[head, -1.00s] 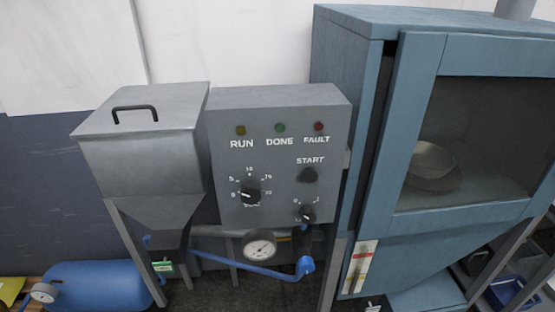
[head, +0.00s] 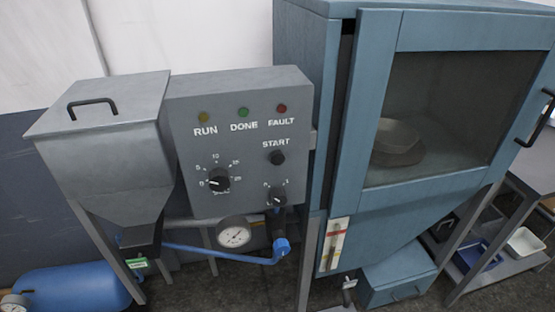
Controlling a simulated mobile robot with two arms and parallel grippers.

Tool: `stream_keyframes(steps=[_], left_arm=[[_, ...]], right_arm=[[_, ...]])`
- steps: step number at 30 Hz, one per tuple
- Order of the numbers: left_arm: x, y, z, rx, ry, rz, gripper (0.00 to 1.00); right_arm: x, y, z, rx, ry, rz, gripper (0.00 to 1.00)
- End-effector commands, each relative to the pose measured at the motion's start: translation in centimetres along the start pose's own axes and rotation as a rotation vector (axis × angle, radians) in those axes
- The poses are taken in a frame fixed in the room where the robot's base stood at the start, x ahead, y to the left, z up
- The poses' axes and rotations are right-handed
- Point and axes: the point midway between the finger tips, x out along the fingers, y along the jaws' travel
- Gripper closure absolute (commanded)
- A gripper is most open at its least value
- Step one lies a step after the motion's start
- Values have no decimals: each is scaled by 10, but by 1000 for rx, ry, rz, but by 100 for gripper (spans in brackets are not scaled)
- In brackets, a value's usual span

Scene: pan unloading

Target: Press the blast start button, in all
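The start button (head: 277,158) is a dark round knob under the word START, on the right side of the grey control panel (head: 228,180). The panel also has a RUN lamp (head: 203,117), a DONE lamp (head: 243,112) and a FAULT lamp (head: 281,107); none looks brightly lit. A large dial (head: 218,180) sits at the lower left of the panel, a smaller knob (head: 277,196) below the button. The blue blast cabinet (head: 352,200) stands to the right, its door shut, with a rounded metal pan (head: 397,142) behind the window. Neither gripper is in view.
A grey hopper (head: 110,150) with a handled lid stands left of the panel. A blue tank (head: 72,290) lies lower left. A shelf with a white bin (head: 525,243) is at the right.

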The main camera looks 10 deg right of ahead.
Motion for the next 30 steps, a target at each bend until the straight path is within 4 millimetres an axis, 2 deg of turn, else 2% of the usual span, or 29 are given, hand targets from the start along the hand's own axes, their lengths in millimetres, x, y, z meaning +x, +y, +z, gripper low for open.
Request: stream_keyframes(steps=[1,2,13,30], left_arm=[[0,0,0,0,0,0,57],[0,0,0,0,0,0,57],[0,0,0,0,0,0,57],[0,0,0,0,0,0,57]], right_arm=[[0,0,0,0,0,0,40],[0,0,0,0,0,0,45],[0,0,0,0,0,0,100],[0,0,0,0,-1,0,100]])
